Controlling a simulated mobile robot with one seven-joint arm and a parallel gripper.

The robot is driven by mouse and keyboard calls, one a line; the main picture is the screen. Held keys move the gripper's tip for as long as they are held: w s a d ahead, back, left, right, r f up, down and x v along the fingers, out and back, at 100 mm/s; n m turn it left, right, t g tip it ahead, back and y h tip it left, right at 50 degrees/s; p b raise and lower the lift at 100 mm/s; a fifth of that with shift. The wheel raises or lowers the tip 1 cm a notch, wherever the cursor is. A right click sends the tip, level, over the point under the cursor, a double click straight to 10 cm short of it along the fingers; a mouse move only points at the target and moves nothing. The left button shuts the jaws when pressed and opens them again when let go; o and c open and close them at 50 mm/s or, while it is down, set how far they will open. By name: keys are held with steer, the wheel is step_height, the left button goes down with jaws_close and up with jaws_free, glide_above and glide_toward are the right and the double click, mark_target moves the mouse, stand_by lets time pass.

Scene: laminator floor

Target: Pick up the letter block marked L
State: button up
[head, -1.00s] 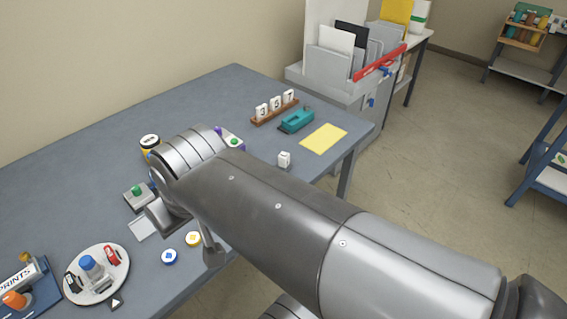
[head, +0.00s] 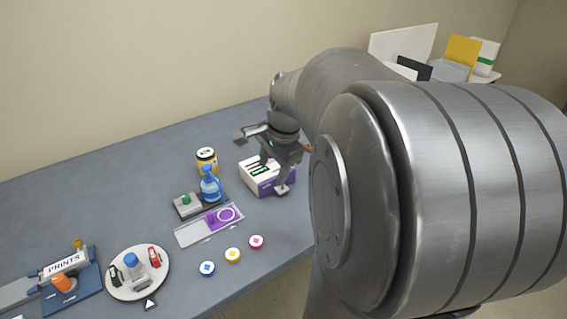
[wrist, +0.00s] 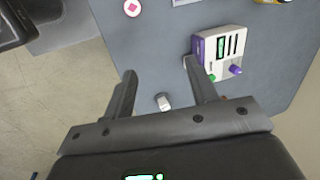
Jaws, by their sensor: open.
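A small white block (wrist: 163,102) stands on the table in the wrist view, seen between my fingers near their base. No letter can be read on it, so I cannot tell whether it is the one marked L. My gripper (wrist: 160,70) is open, with its two fingers apart and nothing held between them. In the head view my gripper (head: 274,174) hangs beside the white and purple box-shaped device. I cannot make out the block for certain there; my arm hides much of the table's right side.
The white and purple device (wrist: 222,50) is close to the right finger in the wrist view. In the head view a blue spray bottle (head: 211,185), a yellow jar (head: 207,161), colored discs (head: 233,256) and a round white tray (head: 122,287) stand to the left.

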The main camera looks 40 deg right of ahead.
steer(key=d+f+m+g, duration=0.1)
steer(key=d+f+m, duration=0.2)
steer(key=d+m, duration=0.2)
steer(key=w+d+f+m+g, duration=0.1)
steer(key=d+f+m, duration=0.3)
steer(key=d, duration=0.6)
steer(key=d+f+m+g, duration=0.1)
steer(key=d+f+m, duration=0.3)
steer(key=d+m, duration=0.2)
steer(key=shift+w+d+m+h, duration=0.2)
steer(key=shift+d+m+h, duration=0.2)
steer(key=shift+d, duration=0.75)
steer(key=shift+d+f, duration=0.2)
steer(key=shift+f, duration=0.05)
step_height(320, 180, down, 5)
steer(key=shift+f, duration=0.1)
steer(key=f, duration=0.5)
steer(key=shift+w+d+f, duration=0.1)
steer(key=shift+w, duration=0.15)
jaws_close()
